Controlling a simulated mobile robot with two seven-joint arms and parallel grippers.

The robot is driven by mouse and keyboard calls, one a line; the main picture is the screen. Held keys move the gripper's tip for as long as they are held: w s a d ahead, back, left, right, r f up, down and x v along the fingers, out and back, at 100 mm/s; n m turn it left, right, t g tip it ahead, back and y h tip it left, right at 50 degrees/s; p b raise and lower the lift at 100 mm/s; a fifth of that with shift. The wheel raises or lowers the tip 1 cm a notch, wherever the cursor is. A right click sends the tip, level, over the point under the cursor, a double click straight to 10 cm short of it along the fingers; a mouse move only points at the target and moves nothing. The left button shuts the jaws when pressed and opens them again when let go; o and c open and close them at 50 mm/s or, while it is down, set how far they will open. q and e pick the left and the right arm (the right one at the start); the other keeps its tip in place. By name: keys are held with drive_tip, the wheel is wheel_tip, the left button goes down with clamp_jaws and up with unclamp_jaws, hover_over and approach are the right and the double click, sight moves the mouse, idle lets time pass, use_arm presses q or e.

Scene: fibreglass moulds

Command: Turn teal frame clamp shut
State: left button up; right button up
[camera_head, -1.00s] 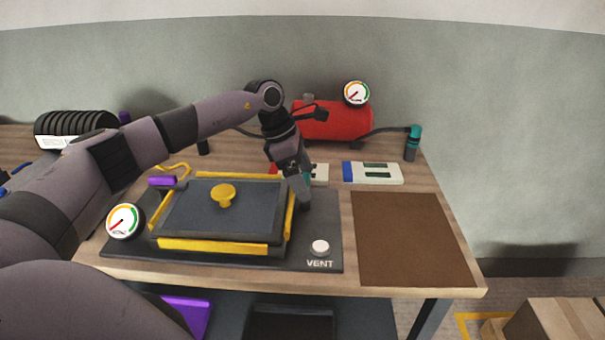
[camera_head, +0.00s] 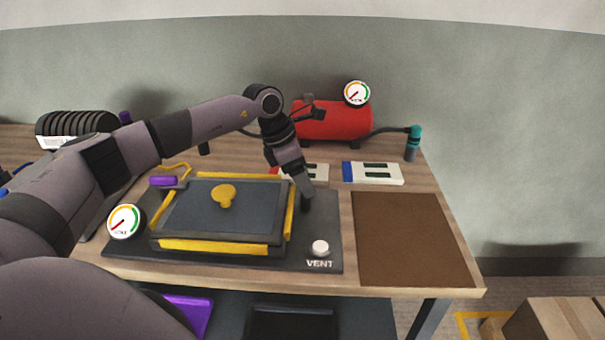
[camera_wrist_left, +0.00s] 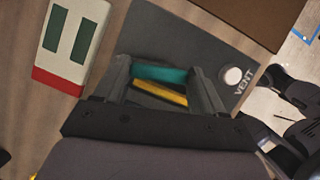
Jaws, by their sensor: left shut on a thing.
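The teal frame clamp (camera_wrist_left: 163,74) shows in the left wrist view as a teal bar between my left gripper's two fingers (camera_wrist_left: 165,82). My left gripper is shut on it. In the head view my left gripper (camera_head: 306,197) points down at the right rear side of the yellow frame (camera_head: 212,246), and its fingers hide the clamp. The frame surrounds a dark panel with a yellow knob (camera_head: 224,194) on a dark base plate. A yellow bar lies beside the clamp in the wrist view. My right gripper is not seen.
A white VENT button (camera_head: 320,248) is on the plate's front right. Behind stand a red tank (camera_head: 335,120) with a gauge and white boxes (camera_head: 375,173). A purple handle (camera_head: 163,181) is at the left rear. A brown mat (camera_head: 412,238) lies clear at the right.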

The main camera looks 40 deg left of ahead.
use_arm(q)
drive_tip(key=n+t+y, duration=0.1)
drive_tip(key=n, duration=0.2)
drive_tip(key=shift+s+n, duration=0.15)
drive_tip(key=shift+n, duration=0.25)
drive_tip(key=n+y, duration=0.1)
drive_tip(key=n, duration=0.1)
drive_tip(key=shift+n, duration=0.3)
drive_tip(key=n+y+b, duration=0.1)
drive_tip(key=n, duration=0.1)
drive_tip(key=n+b, duration=0.1)
drive_tip(key=n, duration=0.1)
drive_tip(key=shift+s+d+n+y, duration=0.2)
drive_tip(key=shift+n+y, duration=0.1)
drive_tip(key=shift+y, duration=0.1)
drive_tip(key=shift+s+d+r+n+y+b, duration=0.1)
drive_tip(key=shift+n+y+b, duration=0.7)
drive_tip(key=shift+n, duration=1.3)
drive_tip(key=o, duration=1)
drive_tip(key=shift+o, duration=0.2)
